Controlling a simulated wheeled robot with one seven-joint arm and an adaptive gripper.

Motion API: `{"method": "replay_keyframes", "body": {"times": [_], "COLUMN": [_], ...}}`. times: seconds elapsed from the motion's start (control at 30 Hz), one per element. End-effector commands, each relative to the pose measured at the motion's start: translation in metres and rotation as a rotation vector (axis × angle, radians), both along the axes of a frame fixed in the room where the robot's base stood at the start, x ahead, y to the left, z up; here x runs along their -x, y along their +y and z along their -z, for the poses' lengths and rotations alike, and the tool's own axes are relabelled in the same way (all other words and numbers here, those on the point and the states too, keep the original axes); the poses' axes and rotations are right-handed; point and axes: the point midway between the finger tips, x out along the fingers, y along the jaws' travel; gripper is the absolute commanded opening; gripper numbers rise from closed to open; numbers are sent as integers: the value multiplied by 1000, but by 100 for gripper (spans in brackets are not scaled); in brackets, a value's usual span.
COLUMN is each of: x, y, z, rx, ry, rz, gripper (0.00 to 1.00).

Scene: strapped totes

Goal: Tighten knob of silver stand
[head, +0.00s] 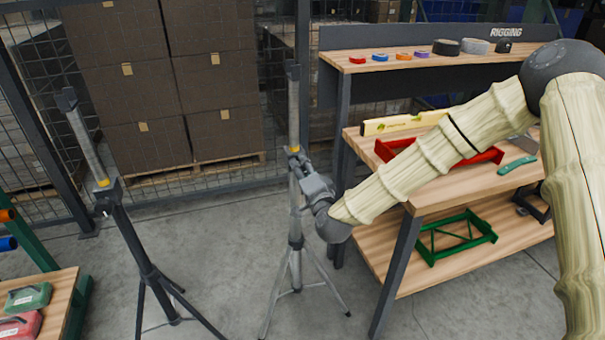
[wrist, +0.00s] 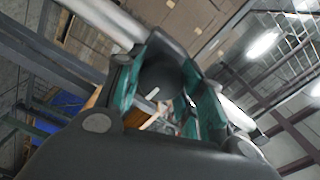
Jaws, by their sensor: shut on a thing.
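The silver stand (head: 296,225) is upright on its spread tripod legs in the middle of the head view. Its pole rises past the shelving unit. My gripper (head: 301,160) is at the stand's collar, partway up the pole, reaching in from the right. In the wrist view the two green-padded fingers (wrist: 160,85) are closed around a dark round knob (wrist: 160,78) with a small pale mark on its face. The silver pole (wrist: 105,22) runs diagonally behind the fingers. In the head view my gripper hides the knob.
A black stand (head: 131,235) stands to the left, clear of my arm. A wooden shelving unit (head: 385,262) with tape rolls, a yellow level (head: 400,124), a red tray (head: 485,156) and a green frame (head: 455,240) is close on the right, under my arm.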

Motion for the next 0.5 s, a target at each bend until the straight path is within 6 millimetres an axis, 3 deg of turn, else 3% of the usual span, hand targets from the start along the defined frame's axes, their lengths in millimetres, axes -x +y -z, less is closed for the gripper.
{"method": "replay_keyframes", "body": {"times": [0.5], "x": [0], "y": [-1], "z": [7], "rx": [-468], "ry": [154], "rz": [2], "gripper": [14]}}
